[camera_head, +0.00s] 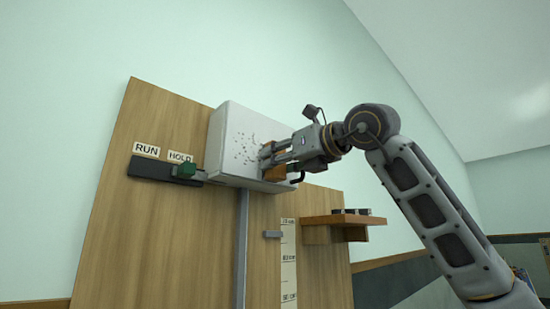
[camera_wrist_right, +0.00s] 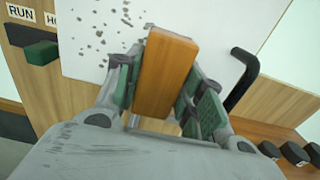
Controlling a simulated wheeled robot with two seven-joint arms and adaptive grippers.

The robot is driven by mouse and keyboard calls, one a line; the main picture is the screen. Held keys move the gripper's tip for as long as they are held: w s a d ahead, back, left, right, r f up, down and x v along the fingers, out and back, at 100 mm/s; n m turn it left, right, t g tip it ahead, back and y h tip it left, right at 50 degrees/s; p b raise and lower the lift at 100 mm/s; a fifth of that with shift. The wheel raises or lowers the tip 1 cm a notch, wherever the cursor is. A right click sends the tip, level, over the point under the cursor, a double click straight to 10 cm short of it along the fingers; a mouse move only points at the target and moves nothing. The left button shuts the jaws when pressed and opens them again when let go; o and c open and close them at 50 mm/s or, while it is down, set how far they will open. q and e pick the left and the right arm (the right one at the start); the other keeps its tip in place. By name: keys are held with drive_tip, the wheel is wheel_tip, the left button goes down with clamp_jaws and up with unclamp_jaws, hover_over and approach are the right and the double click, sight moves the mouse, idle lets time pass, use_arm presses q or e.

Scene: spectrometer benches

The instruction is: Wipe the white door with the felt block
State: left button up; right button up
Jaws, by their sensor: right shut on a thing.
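The white door (camera_head: 232,138) is the front of a box on a wooden board. Dark specks are scattered over its middle, and they also show on the door in the wrist view (camera_wrist_right: 82,52). My right gripper (camera_head: 268,160) is at the door's right part. It is shut on the felt block, whose orange-brown wooden back (camera_wrist_right: 163,75) shows between the green finger pads in the wrist view. The block's far face is hidden, so I cannot tell whether it touches the door. My left gripper is not in view.
A black door handle (camera_wrist_right: 242,78) stands out just right of the gripper. A green slider (camera_head: 185,169) sits on a dark rail by RUN and HOLD labels. A wooden shelf (camera_head: 318,221) with dark round pieces is at lower right.

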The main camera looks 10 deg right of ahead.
sight(249, 152)
drive_tip(key=shift+w+d, duration=0.7)
drive_tip(key=shift+d, duration=0.2)
drive_tip(key=shift+r+p, duration=0.85)
drive_tip(key=shift+p, duration=0.05)
drive_tip(key=shift+s+a, duration=0.1)
drive_tip(key=shift+s+a+b, duration=0.2)
drive_tip(key=shift+s+a, duration=0.4)
drive_tip(key=shift+a, duration=0.2)
drive_tip(key=shift+s+a+b, duration=0.15)
drive_tip(key=shift+s+a, duration=0.4)
drive_tip(key=shift+a, duration=0.25)
drive_tip(key=shift+s+a+b, duration=0.2)
drive_tip(key=shift+s+a, duration=0.4)
drive_tip(key=shift+a, duration=0.2)
drive_tip(key=shift+s+a+b, duration=0.2)
drive_tip(key=shift+s+a, duration=0.35)
drive_tip(key=shift+a, duration=0.25)
